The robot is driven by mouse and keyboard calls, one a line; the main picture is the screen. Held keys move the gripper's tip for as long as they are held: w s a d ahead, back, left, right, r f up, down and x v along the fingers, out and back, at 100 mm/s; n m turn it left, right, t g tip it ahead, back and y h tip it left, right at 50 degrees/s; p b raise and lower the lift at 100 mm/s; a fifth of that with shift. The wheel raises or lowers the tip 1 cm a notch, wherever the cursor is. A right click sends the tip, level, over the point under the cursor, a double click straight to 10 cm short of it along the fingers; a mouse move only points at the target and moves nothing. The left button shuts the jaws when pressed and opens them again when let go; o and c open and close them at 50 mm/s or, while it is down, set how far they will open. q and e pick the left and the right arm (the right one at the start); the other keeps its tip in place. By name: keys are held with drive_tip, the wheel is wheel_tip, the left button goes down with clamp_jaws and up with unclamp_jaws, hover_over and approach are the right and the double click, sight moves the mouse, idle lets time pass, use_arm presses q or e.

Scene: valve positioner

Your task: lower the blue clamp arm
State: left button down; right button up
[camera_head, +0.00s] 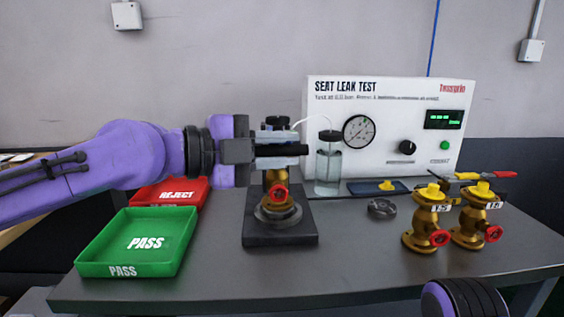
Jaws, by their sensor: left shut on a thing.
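My left gripper (302,150) reaches in from the left, level, at the top of the test fixture. Its jaws are shut on the blue clamp arm, which is mostly hidden between and behind the fingers. A brass valve (278,184) with a red-rimmed port stands upright below the jaws on the fixture's dark base (281,239). A black knob (277,122) shows just above the jaws. Whether the clamp touches the valve is hidden. My right gripper is out of view; only a purple part of my right arm shows at the bottom right.
A green PASS tray (187,248) and a red REJECT tray (199,193) are at left. Behind stand a water jar (328,170) and the white leak-test panel (400,100). Two brass valves (426,222) (468,228) stand at right. The front table strip is clear.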

use_arm(q)
drive_tip(key=shift+s+f+m+h+b, duration=0.1)
drive_tip(key=shift+f+m+h+b, duration=0.35)
drive_tip(key=shift+f+b, duration=1.15)
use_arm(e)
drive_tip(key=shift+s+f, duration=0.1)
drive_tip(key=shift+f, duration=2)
use_arm(q)
drive_tip(key=shift+f+y, duration=0.15)
drive_tip(key=shift+y, duration=0.1)
drive_tip(key=c, duration=1.1)
unclamp_jaws()
drive_tip(key=shift+o, duration=0.2)
drive_tip(key=shift+w, duration=0.2)
drive_tip(key=f+p+v, duration=0.1)
drive_tip(key=v, duration=0.9)
drive_tip(key=shift+s+a+r, duration=0.2)
drive_tip(key=shift+a+r, duration=0.05)
drive_tip(key=shift+r, duration=0.25)
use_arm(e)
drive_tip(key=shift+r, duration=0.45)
